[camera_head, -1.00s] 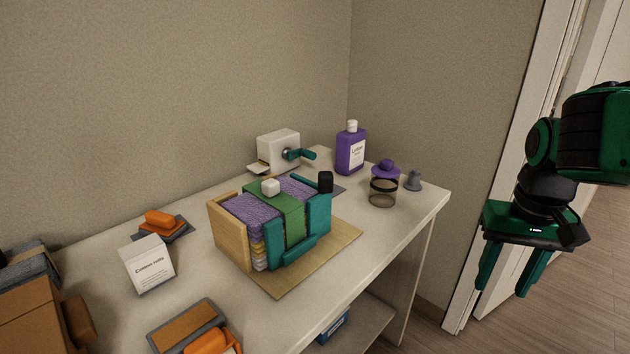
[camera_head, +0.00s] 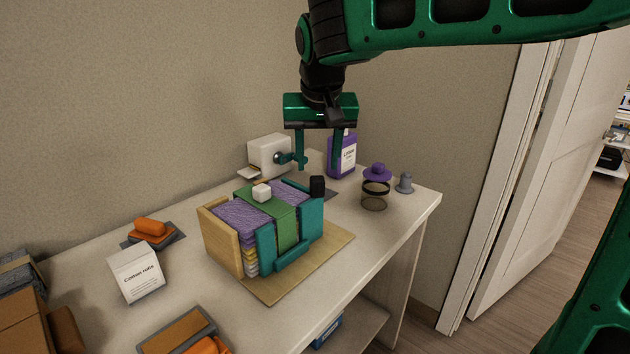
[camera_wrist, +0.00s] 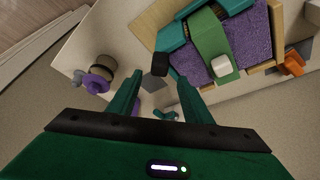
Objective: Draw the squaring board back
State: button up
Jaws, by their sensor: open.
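The likely squaring board is a teal panel (camera_head: 311,220) at the right end of a stack of folded purple cloths (camera_head: 241,218), on a wooden base (camera_head: 335,243). A black knob (camera_head: 317,186) stands at its top; I cannot tell exactly how it joins the board. A green band (camera_head: 285,222) with a white block (camera_head: 262,192) crosses the stack. My gripper (camera_head: 318,168) is open and empty, fingers pointing down just above the knob. In the wrist view the knob (camera_wrist: 160,64) shows just beyond and between the fingertips (camera_wrist: 161,79), with no contact visible.
A white dispenser (camera_head: 268,155) with a teal handle and a purple lotion bottle (camera_head: 342,158) stand behind. A jar (camera_head: 375,192) with a purple lid and a grey bell-shaped piece (camera_head: 404,183) are right. A cotton box (camera_head: 137,272) is left. The table's front right is clear.

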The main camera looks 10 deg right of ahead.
aim_at(317, 178)
jog(key=x, duration=0.7)
jog(key=shift+f, duration=0.1)
grip_shut()
